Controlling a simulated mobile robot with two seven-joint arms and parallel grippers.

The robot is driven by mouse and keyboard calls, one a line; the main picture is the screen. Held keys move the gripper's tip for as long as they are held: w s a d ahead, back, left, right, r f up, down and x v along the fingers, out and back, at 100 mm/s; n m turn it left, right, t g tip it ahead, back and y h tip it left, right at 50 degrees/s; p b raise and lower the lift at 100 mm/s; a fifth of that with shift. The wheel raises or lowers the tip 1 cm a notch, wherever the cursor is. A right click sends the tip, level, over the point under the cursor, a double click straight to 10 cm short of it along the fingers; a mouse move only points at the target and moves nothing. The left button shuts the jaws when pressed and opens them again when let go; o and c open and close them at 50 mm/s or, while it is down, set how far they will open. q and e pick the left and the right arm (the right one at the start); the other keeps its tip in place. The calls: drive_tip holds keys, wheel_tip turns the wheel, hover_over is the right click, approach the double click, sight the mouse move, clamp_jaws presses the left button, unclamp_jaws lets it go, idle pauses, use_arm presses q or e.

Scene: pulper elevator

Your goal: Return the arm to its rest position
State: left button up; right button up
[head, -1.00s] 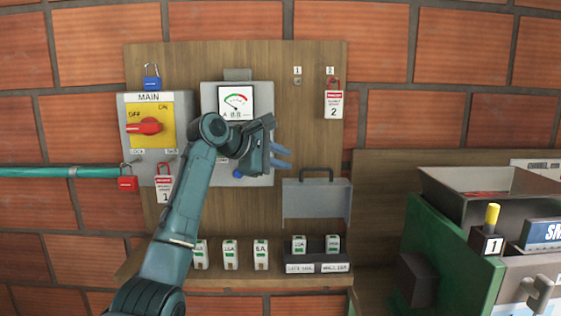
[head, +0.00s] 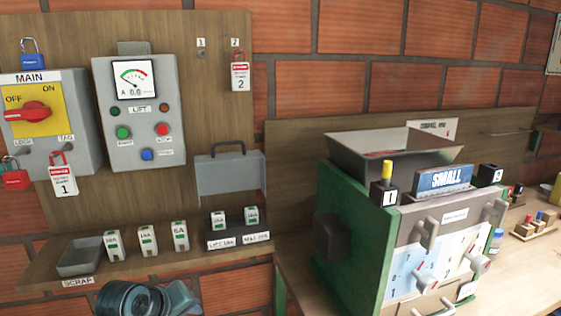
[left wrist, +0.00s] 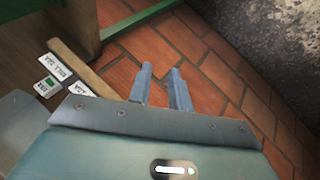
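My left arm (head: 150,299) shows at the bottom edge of the head view, folded low below the shelf; its fingertips are out of that view. In the left wrist view my left gripper (left wrist: 161,90) has its two fingers apart with nothing between them. Brick-patterned ground lies behind them. The gripper touches nothing that I can see. My right gripper is not in view.
A wooden board carries the MAIN switch box (head: 46,128), the LIFT panel (head: 146,112) and tags. The shelf (head: 190,258) below holds fuse blocks and a scrap tray (head: 81,257). A green machine (head: 345,215) with a hopper (head: 392,150) stands right.

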use_arm(q)
drive_tip(key=s+a+f+m+g+y, duration=0.15)
drive_tip(key=s+f+m, duration=0.3)
drive_tip(key=s, duration=0.95)
drive_tip(key=s+f+m+g+y, duration=0.1)
drive_tip(key=s+f+m+g, duration=0.3)
drive_tip(key=s, duration=1)
drive_tip(key=w+d+f+m+t+h, duration=0.1)
drive_tip(key=w+d+f+t+h, duration=0.2)
drive_tip(key=t, duration=0.6)
drive_tip(key=w+d+f, duration=0.2)
drive_tip(key=d+f, duration=0.1)
drive_tip(key=shift+w+d+f, duration=0.35)
drive_tip(key=shift+w+f, duration=0.05)
drive_tip(key=shift+m, duration=0.25)
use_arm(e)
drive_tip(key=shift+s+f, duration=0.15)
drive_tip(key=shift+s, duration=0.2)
